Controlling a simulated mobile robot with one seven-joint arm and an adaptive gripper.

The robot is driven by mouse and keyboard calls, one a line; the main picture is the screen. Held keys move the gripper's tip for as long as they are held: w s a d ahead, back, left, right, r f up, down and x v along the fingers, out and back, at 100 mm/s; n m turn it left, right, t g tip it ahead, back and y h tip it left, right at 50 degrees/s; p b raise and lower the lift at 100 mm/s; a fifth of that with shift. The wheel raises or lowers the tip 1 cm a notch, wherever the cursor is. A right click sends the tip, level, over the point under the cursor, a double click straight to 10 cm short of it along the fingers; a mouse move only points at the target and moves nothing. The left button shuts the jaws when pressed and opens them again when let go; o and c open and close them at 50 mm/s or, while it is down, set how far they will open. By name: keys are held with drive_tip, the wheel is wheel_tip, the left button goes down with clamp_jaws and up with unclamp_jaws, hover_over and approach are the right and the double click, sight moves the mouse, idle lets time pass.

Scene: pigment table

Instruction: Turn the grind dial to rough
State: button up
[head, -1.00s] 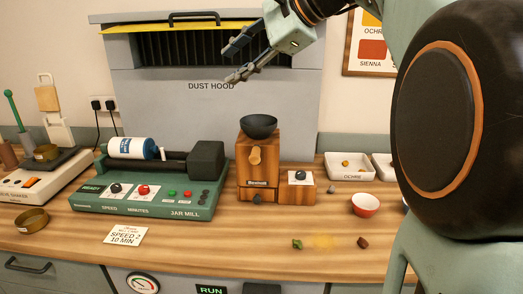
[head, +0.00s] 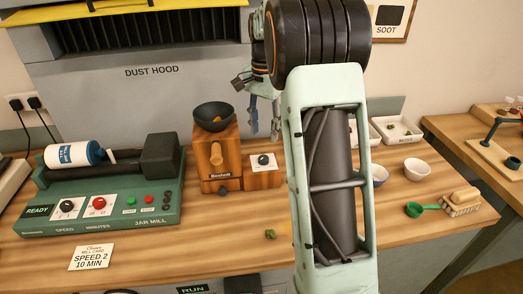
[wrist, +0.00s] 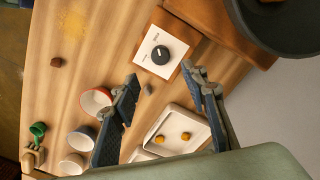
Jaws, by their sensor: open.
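The grind dial is a dark knob with a white mark on a white plate (wrist: 158,50), set on a low wooden box beside the wooden grinder (head: 220,160). In the head view the dial (head: 263,161) faces up, right of the grinder. The lettering on its plate is too small to read. In the head view my gripper (head: 264,128) hangs above and behind the dial box, partly hidden by my arm.
The grinder's dark bowl (head: 213,117) stands close to the dial and holds an orange piece. The green jar mill (head: 110,200) is at left.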

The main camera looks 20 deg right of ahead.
sight(264, 157)
wheel_tip(264, 157, down, 9)
drive_tip(key=shift+f, duration=0.15)
drive_tip(key=shift+c, duration=0.3)
clamp_jaws()
